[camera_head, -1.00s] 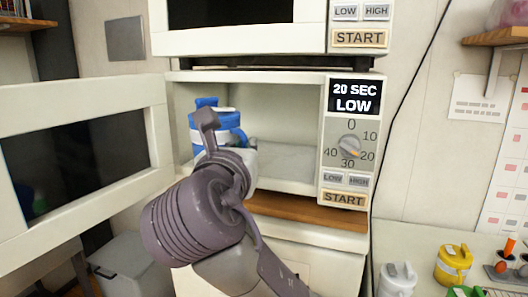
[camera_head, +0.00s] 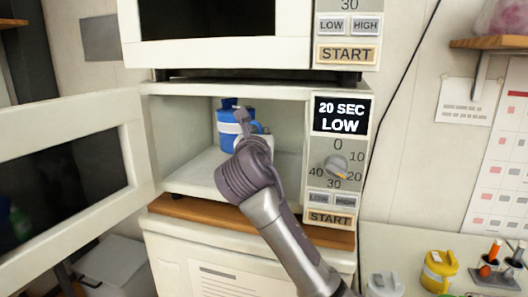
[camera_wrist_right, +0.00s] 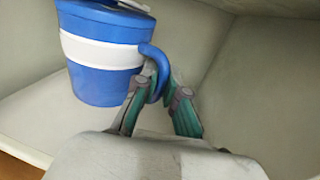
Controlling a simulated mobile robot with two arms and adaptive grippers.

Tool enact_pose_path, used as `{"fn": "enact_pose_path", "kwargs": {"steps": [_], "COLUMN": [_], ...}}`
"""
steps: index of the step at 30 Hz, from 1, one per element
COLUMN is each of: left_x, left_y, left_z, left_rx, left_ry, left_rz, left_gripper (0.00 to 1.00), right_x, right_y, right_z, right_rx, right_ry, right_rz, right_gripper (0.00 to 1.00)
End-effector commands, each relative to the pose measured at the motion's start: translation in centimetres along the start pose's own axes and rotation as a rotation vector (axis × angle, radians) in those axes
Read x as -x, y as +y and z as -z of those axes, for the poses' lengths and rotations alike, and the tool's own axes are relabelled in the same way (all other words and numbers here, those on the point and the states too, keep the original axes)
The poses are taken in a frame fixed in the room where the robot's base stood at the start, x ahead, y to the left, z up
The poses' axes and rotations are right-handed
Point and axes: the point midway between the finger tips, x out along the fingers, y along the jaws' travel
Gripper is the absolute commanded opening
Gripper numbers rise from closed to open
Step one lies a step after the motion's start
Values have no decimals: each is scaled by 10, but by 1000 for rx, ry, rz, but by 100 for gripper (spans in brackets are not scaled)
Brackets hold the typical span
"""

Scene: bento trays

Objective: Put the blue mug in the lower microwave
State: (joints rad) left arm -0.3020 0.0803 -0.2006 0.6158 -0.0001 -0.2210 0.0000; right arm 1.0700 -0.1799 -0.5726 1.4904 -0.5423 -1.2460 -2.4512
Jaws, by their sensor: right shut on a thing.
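The blue mug (camera_head: 226,139), with a white band and a lid, is inside the lower microwave (camera_head: 193,88), upright and above or on its floor; I cannot tell if it touches. My right gripper (camera_head: 246,128) reaches in through the open front. In the right wrist view the mug (camera_wrist_right: 100,82) is at the upper left, and my right gripper (camera_wrist_right: 160,100) is shut on its handle. The microwave door (camera_head: 70,112) is swung open to the left. My left gripper is not in view.
An upper microwave (camera_head: 215,54) sits directly above, with its door shut. The lower microwave's control panel (camera_head: 338,150) reads 20 SEC LOW. A yellow mug (camera_head: 437,270) and a pale mug (camera_head: 384,285) stand on the counter at the right. The cavity's right side is free.

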Motion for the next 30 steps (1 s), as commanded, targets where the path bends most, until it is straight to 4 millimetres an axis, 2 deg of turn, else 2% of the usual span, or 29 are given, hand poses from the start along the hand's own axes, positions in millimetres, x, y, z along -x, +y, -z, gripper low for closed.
{"fn": "enact_pose_path", "kwargs": {"steps": [1,5,7,14,21,23,30], "left_x": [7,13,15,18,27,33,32], "left_y": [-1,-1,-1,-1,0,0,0], "left_z": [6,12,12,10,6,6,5], "left_rx": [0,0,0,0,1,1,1], "left_ry": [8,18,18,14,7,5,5], "left_rz": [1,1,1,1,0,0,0], "left_gripper": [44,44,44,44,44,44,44], "right_x": [-10,-31,-28,-28,-27,-30,-31], "right_y": [-2,-6,-5,-6,-6,-7,-7], "right_z": [-6,-4,11,30,61,63,67], "right_rx": [-2,-1,-2,-2,-1,-2,-2], "right_ry": [-4,-4,-1,-5,-3,-4,-7], "right_rz": [1,0,-2,-1,-2,-1,-2], "right_gripper": [0,0,0,0,0,0,0]}}
